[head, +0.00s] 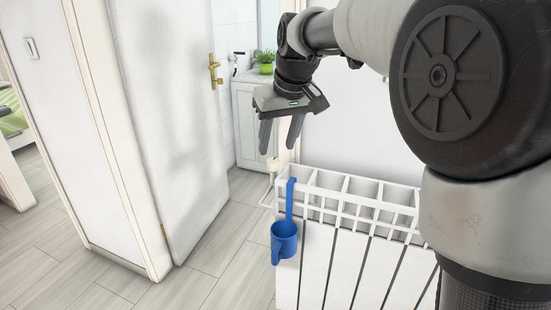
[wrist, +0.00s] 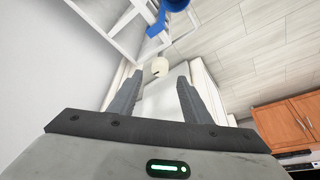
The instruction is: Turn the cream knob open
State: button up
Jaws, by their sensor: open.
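The cream knob (head: 273,164) sits at the near-left end of the white radiator (head: 318,265), on a thin pipe. In the wrist view the knob (wrist: 160,67) lies ahead, between and beyond my two fingers. My gripper (head: 280,148) is open and points down, just above the knob in the head view. In the wrist view my gripper (wrist: 157,80) has its fingers spread with nothing between them. I cannot tell whether a finger touches the knob.
A blue cup (head: 284,240) hangs by a strap over the radiator's left end, close to the knob; it also shows in the wrist view (wrist: 178,6). A white door (head: 170,110) with a brass handle stands to the left. The floor between is clear.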

aim_at(273, 160)
jog(key=b+x, duration=0.1)
jog(key=x, duration=0.4)
jog(key=shift+w+f, duration=0.1)
jog(key=shift+f, duration=0.15)
